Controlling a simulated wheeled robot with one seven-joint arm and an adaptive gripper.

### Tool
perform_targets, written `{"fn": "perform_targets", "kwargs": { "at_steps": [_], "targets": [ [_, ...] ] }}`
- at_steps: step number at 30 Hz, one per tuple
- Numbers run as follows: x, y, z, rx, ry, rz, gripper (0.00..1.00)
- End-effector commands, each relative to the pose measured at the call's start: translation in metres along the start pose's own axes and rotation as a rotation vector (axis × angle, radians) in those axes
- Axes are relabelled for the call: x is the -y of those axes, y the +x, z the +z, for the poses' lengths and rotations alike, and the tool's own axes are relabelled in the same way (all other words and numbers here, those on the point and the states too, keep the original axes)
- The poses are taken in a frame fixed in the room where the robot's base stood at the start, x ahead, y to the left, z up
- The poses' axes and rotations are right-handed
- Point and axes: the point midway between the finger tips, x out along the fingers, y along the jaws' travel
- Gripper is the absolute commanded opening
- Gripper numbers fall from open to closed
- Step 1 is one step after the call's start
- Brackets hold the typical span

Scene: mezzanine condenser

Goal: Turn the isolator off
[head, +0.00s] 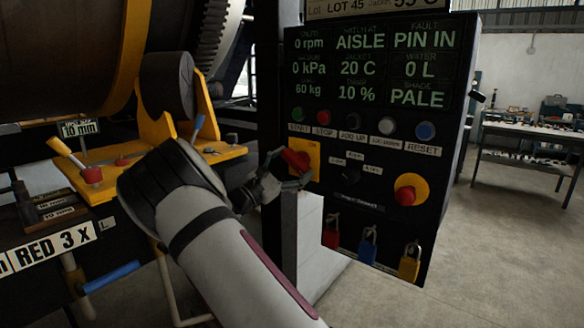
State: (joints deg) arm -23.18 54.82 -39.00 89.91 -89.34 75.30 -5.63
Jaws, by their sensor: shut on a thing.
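The isolator is a red handle (294,160) on a yellow plate (313,150) at the left side of the dark control panel (360,200). A label that seems to read ON sits at the plate's upper part. The red handle looks tilted, running from upper left to lower right. My gripper (296,175) is at the handle, with its fingers shut around it. The fingers cover part of the handle and the plate's lower left, so the handle's exact setting is hard to tell.
Close by on the panel are several push buttons (324,117), a red emergency stop (405,195) and hanging padlocks (368,245). Yellow machine brackets with levers (68,153) stand left of my arm. A workbench (530,132) is at the far right, with open floor before it.

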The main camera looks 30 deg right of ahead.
Motion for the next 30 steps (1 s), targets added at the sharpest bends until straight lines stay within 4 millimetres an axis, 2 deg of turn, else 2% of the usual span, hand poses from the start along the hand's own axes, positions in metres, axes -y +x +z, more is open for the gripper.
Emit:
{"fn": "perform_targets", "kwargs": {
  "at_steps": [12, 30],
  "targets": [
    [-0.0003, -0.0007, -0.0009, -0.002, 0.208, -0.086, 0.55],
    [-0.0003, -0.0005, -0.0002, -0.002, 0.251, -0.104, 0.55]
  ]
}}
